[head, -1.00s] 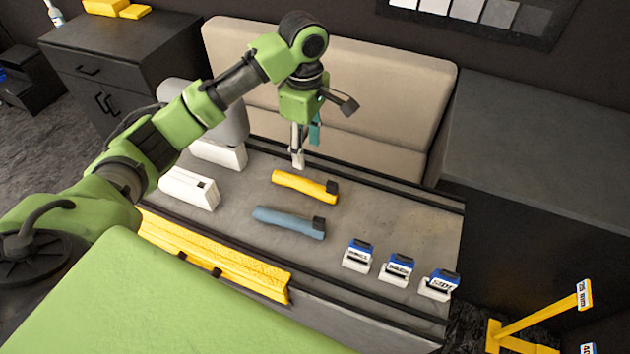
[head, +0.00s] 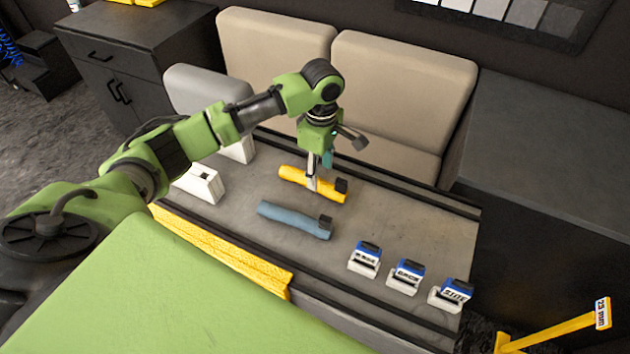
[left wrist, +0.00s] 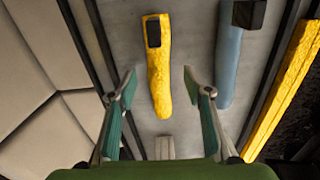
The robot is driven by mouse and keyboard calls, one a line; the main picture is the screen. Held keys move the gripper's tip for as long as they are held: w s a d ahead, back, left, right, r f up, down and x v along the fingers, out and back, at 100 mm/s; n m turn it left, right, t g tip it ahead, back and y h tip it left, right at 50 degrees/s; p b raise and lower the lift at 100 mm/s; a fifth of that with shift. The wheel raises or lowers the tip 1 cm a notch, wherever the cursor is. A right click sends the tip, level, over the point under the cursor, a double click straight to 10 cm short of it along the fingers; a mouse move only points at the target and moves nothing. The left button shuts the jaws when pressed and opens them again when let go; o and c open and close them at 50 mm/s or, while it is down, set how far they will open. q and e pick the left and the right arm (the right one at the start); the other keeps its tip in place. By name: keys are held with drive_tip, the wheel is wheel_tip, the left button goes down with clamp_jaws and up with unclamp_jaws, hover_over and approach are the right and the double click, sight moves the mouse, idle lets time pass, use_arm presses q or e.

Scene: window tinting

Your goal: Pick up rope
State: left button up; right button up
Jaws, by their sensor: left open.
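No coiled rope shows clearly; the most rope-like things are two long soft rolls with black tags. The yellow roll (head: 295,177) lies on the grey bench top, and in the left wrist view it (left wrist: 160,85) lies between my fingertips, farther off. The blue-grey roll (head: 292,219) lies beside it, nearer the head camera, and shows at the right in the left wrist view (left wrist: 228,65). My left gripper (head: 319,172) points down over the yellow roll; its fingers are open and empty (left wrist: 160,88). Whether a finger touches the roll I cannot tell. My right gripper is not in view.
Three white blocks with blue tops (head: 364,259) stand at the bench's right. White blocks (head: 200,184) stand at its left. A ribbed yellow strip (head: 225,250) runs along the front edge. Beige cushions (head: 403,85) stand behind.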

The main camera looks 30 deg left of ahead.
use_arm(q)
drive_tip(key=f, duration=0.1)
drive_tip(key=f+p, duration=0.1)
drive_tip(key=f, duration=0.2)
drive_tip(key=shift+a+f+p, duration=0.3)
drive_tip(key=shift+a+f, duration=0.05)
drive_tip(key=shift+f, duration=0.05)
drive_tip(key=shift+w+f, duration=0.1)
drive_tip(key=shift+f, duration=0.2)
drive_tip(key=c, duration=1.3)
